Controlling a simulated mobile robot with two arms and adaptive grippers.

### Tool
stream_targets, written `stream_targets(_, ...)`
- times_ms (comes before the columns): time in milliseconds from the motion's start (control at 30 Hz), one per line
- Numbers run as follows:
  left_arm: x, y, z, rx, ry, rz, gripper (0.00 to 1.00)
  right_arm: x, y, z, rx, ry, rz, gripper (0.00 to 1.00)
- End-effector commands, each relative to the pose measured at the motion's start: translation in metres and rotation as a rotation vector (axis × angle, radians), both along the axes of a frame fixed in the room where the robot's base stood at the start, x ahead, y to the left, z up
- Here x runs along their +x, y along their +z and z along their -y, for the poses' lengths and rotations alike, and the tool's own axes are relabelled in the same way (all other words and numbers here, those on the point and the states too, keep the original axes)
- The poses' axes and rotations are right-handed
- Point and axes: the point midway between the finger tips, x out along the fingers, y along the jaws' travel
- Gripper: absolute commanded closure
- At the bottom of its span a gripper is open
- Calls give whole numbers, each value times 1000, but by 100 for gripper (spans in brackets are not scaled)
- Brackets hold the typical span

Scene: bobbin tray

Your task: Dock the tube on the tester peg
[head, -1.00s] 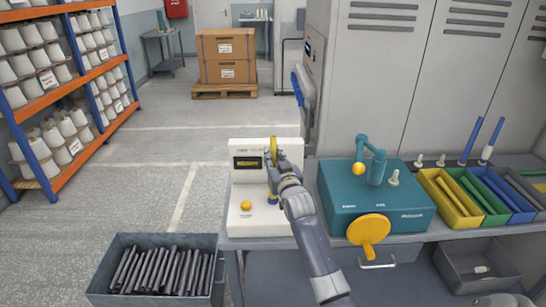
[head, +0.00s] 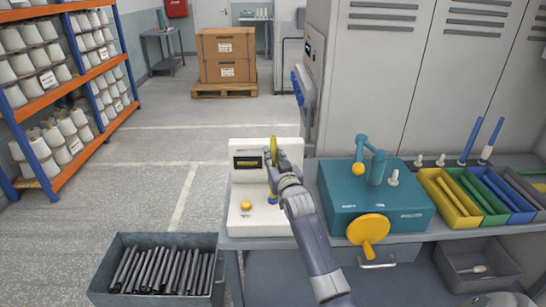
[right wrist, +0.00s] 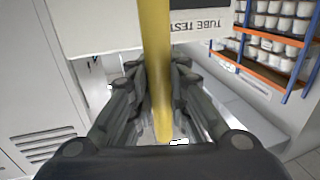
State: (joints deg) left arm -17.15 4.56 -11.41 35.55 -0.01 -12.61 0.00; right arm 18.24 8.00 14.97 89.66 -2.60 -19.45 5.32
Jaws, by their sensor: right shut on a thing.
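My right gripper (head: 273,163) is shut on a yellow tube (head: 273,145) in front of the white tube tester (head: 248,216). The tube stands about upright, its top showing above the fingers. A small blue piece (head: 272,197), seemingly the base of the tester peg, shows just below the gripper on the tester's deck. The fingers hide the tube's lower part, so I cannot tell whether it is around the peg. In the right wrist view the tube (right wrist: 155,65) runs between the fingers, close to the tester's panel (right wrist: 95,25). My left gripper is not in view.
A teal machine (head: 350,195) with a yellow handwheel (head: 368,229) stands right of the tester. Further right are bins of coloured tubes, such as the yellow bin (head: 465,220). A grey crate (head: 105,298) of dark tubes stands at the lower left.

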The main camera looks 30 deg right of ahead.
Motion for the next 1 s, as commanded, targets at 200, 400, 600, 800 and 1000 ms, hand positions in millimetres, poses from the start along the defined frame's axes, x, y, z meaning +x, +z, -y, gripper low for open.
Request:
stream_targets(200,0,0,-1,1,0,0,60,0,0,0,0,0,0,100)
stream_targets(400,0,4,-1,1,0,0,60,0,1,0,0,0,-1,100)
stream_targets(600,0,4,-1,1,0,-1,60,0,0,0,0,0,-1,100)
stream_targets(800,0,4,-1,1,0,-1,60,0,-1,0,0,0,-1,100)
stream_targets(1000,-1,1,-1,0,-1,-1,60,0,-5,0,0,0,-1,100)
